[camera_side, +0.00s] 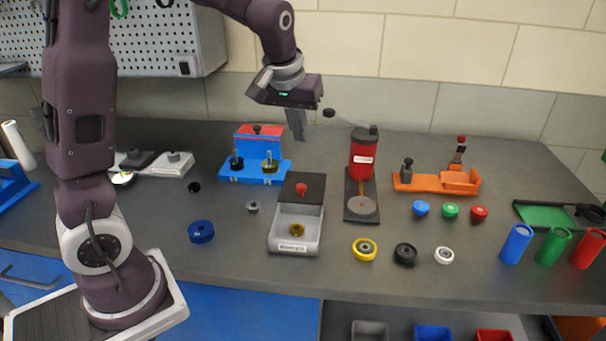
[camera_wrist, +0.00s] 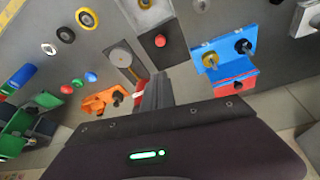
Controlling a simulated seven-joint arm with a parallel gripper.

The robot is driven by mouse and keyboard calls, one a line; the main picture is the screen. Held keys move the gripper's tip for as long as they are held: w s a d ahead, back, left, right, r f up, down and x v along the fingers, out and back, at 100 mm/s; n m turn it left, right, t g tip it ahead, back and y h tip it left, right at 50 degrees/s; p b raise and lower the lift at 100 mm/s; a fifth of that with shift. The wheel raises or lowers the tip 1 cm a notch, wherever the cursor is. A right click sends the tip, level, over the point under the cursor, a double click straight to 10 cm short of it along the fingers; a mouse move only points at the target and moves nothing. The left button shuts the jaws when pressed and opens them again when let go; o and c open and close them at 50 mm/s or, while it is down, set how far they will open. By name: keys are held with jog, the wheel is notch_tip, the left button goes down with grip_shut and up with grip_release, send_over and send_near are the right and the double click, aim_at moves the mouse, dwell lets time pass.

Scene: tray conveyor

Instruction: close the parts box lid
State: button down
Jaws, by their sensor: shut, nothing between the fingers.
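The parts box (camera_side: 284,243) is a light grey open-topped tray with a label on its front and a brass-coloured part (camera_side: 297,230) inside. In the wrist view the lid (camera_wrist: 172,50) and red knob (camera_wrist: 160,40) show beyond my fingers, and the box (camera_wrist: 150,14) is cut by the top edge. My gripper (camera_side: 299,136) is shut and empty, above and behind the lid, apart from it. The wrist view shows its fingers (camera_wrist: 156,88) together.
A blue fixture with a red block (camera_side: 262,160) stands left of the lid. A red dispenser (camera_side: 363,150) on a dark base stands close to its right. An orange fixture (camera_side: 435,182) is farther right.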

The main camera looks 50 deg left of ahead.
jog(key=w+a+f, duration=0.3)
send_over(307, 183)
jog(key=shift+n+y, duration=0.3)
jog(key=shift+n, duration=0.1)
notch_tip(307, 183, down, 9)
jog(key=shift+f, duration=0.1)
jog(key=shift+s+d+f, duration=0.3)
jog(key=shift+s+d, duration=0.15)
jog(key=shift+s, duration=0.15)
jog(key=shift+s+d+f, duration=0.25)
jog(key=shift+s+d, duration=0.15)
jog(key=shift+s, duration=0.15)
jog(key=shift+s+d, duration=0.2)
jog(key=shift+s, duration=0.1)
jog(key=s+d, duration=0.9)
jog(key=shift+s+f, duration=0.1)
